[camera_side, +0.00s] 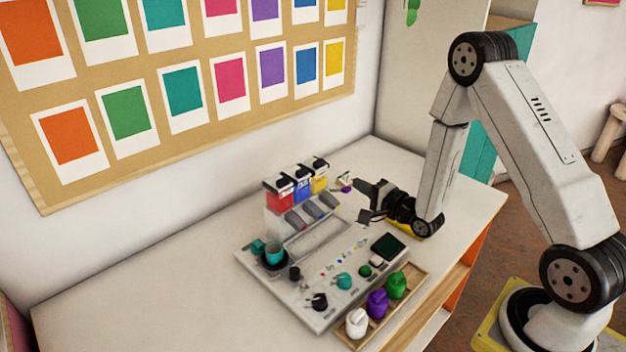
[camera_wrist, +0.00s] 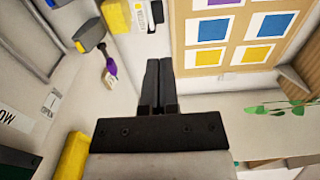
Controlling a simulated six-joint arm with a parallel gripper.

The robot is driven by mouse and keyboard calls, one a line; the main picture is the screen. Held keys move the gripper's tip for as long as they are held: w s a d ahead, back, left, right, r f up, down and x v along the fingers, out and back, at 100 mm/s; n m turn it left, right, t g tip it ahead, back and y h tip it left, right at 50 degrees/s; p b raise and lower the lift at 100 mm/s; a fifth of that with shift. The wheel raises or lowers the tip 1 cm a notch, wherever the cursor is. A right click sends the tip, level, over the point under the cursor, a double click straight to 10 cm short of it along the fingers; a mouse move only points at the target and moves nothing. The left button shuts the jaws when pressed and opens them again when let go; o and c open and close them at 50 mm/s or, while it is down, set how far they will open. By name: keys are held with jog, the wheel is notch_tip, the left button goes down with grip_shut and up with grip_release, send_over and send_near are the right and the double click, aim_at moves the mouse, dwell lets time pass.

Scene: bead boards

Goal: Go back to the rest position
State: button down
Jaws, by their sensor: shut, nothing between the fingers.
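My gripper (camera_side: 362,200) is at the right of the bead machine (camera_side: 322,265), a little above the white table, pointing left toward the wall in the side view. In the wrist view my gripper (camera_wrist: 160,65) has its two dark fingers together with nothing between them. A small purple and white object (camera_side: 345,182) lies near the fingertips, apart from them; it also shows at the left of the fingers in the wrist view.
Red, blue and yellow dispensers (camera_side: 299,182) stand at the machine's back. The table's left part (camera_side: 130,290) is clear.

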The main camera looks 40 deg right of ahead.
jog(key=shift+s, duration=1.2)
jog(key=s+a+r+n+g, duration=0.2)
jog(key=s+a+n+g, duration=0.8)
jog(key=n, duration=0.8)
jog(key=shift+s+a+r+g, duration=0.4)
jog(key=shift+s+g, duration=1.5)
jog(key=shift+g, duration=0.8)
